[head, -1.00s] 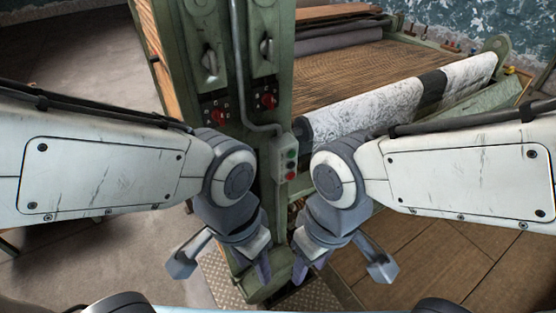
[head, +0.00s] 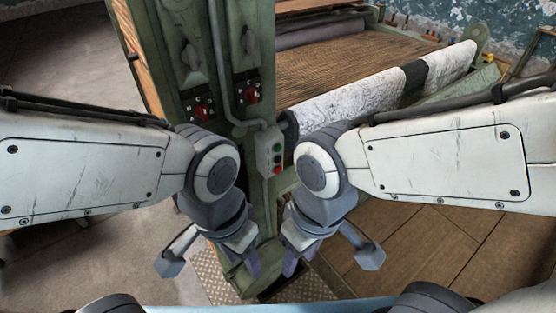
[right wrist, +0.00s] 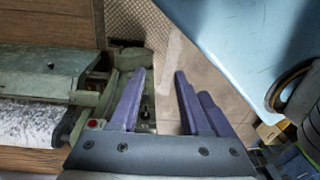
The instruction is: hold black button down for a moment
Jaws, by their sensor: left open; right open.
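A small grey-green button box (head: 263,152) is fixed on the green machine post. It carries a column of small buttons, with a green one (head: 277,148) near the top and a red one (head: 277,170) at the bottom. A darker button (head: 277,159) sits between them; I cannot tell if it is black. My left gripper (head: 253,266) is open, pointing down in front of the post, below and left of the box. My right gripper (head: 291,264) is open below the box, apart from it. Its open, empty fingers also show in the right wrist view (right wrist: 158,98).
Two red rotary switches (head: 251,95) sit higher on the green post (head: 225,40). A conduit runs down to the box. The loom's fabric roll (head: 360,100) extends to the right. A metal tread plate (head: 215,275) and wooden floor (head: 420,250) lie below.

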